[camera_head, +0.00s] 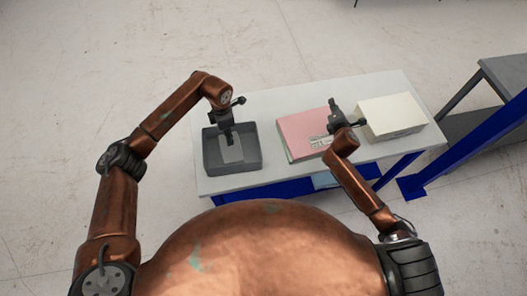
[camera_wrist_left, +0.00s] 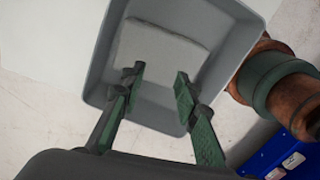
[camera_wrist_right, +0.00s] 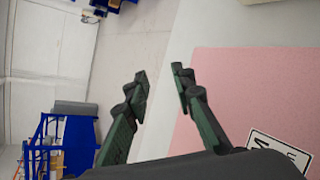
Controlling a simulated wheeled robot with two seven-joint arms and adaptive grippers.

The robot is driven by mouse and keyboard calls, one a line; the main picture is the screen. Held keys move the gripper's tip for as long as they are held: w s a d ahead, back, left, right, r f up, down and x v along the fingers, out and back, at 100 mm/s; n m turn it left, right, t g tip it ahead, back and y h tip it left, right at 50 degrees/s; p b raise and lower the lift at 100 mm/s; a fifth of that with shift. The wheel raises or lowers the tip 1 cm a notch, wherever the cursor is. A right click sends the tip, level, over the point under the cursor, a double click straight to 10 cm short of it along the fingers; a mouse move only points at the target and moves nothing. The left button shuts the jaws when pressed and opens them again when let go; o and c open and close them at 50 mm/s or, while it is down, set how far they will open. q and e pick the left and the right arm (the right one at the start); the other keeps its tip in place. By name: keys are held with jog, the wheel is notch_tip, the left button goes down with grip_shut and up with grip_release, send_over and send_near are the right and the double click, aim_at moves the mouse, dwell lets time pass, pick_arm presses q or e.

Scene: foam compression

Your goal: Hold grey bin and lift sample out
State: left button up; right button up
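The grey bin (camera_head: 211,160) stands on the left part of the white table. A light grey, flat sample (camera_head: 232,153) lies inside it, and it also shows in the left wrist view (camera_wrist_left: 155,52). My left gripper (camera_head: 229,138) points down into the bin, over the sample. In the left wrist view its fingers (camera_wrist_left: 158,76) are apart with nothing clamped between them; contact with the sample cannot be told. My right gripper (camera_head: 333,108) is above the pink slab's right side, away from the bin. Its fingers (camera_wrist_right: 159,72) are open and empty.
The pink slab (camera_head: 298,128) with a printed label lies mid-table. A cream box (camera_head: 392,114) stands to its right. The white table (camera_head: 275,95) has free room along its back edge. A blue post (camera_head: 465,150) and a grey bench (camera_head: 505,75) stand beyond the right end.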

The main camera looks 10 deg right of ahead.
jog(key=s+a+f+n, duration=0.1)
jog(key=s+a+n, duration=0.1)
jog(key=a, duration=0.4)
jog(key=s+a+f+n+y, duration=0.1)
jog(key=s+a+n, duration=0.1)
jog(key=a, duration=0.4)
jog(key=s+a+f+n, duration=0.1)
jog(key=a+n, duration=0.2)
jog(key=a, duration=0.4)
jog(key=shift+s+f+y, duration=0.2)
jog(key=shift+s+y, duration=0.1)
jog(key=shift+s, duration=0.1)
jog(key=s+a+n, duration=0.2)
jog(key=s+a, duration=0.1)
jog(key=a, duration=0.1)
jog(key=s+a+n+y, duration=0.1)
jog(key=s+a+n, duration=0.1)
jog(key=a, duration=0.3)
jog(key=s+a+n, duration=0.2)
jog(key=s+a, duration=0.2)
jog(key=shift+s+a+f, duration=0.2)
jog(key=shift+a+f, duration=0.15)
jog(key=shift+w+f, duration=0.1)
jog(key=shift+f, duration=0.05)
jog(key=x, duration=0.7)
jog(key=shift+w+a+f, duration=0.1)
jog(key=shift+w+a, duration=0.05)
jog(key=shift+a, duration=0.05)
jog(key=shift+c, duration=0.2)
grip_shut()
